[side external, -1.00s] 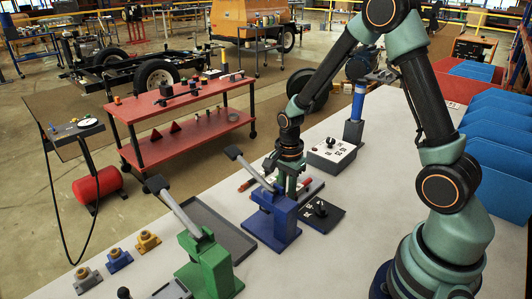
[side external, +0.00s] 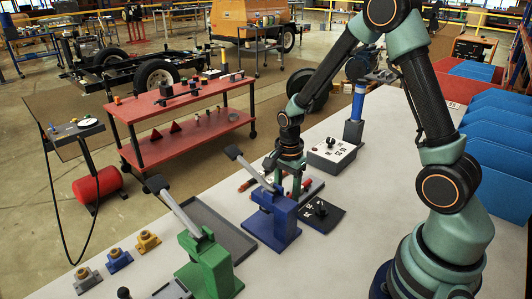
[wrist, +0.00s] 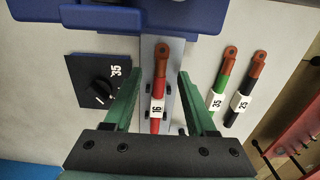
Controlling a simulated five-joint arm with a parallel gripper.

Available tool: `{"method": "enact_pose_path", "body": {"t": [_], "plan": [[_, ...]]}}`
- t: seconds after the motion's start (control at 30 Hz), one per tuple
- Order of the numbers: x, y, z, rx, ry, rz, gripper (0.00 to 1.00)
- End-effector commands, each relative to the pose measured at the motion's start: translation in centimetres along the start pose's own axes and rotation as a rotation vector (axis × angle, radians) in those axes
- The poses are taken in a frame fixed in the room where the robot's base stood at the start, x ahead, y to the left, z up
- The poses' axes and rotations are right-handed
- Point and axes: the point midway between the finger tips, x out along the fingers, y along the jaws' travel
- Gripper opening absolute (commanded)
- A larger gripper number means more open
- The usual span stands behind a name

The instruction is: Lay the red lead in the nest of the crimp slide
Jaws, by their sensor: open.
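The red lead (wrist: 158,82), with a white "16" tag and a copper-coloured lug, lies lengthwise on the grey crimp slide (wrist: 176,60) in the wrist view. Its lug points toward the blue press (wrist: 150,15). My gripper (wrist: 158,76) is open, with one green finger on each side of the lead and visible gaps to it. In the side view my gripper (side external: 292,190) is low behind the blue press (side external: 273,220); the press and fingers hide most of the lead there. How fully the lead sits in the nest cannot be told.
A green lead (wrist: 220,90) tagged 35 and a black lead (wrist: 245,90) tagged 25 lie to the right in the wrist view. A black dial plate (wrist: 95,82) is on the left. A green press (side external: 207,262) and a grey tray (side external: 225,235) stand nearby.

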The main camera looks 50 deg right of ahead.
Motion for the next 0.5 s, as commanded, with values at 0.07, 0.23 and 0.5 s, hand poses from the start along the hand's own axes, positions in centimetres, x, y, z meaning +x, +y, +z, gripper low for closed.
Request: {"method": "enact_pose_path", "body": {"t": [0.07,0.23,0.5], "plan": [[-0.9,-0.1,0.0,0.0,0.001,-0.004,0.57],[-3.8,-0.2,0.0,0.0,0.001,-0.008,0.57],[-9.1,-0.1,0.0,0.0,0.001,-0.006,0.57]]}}
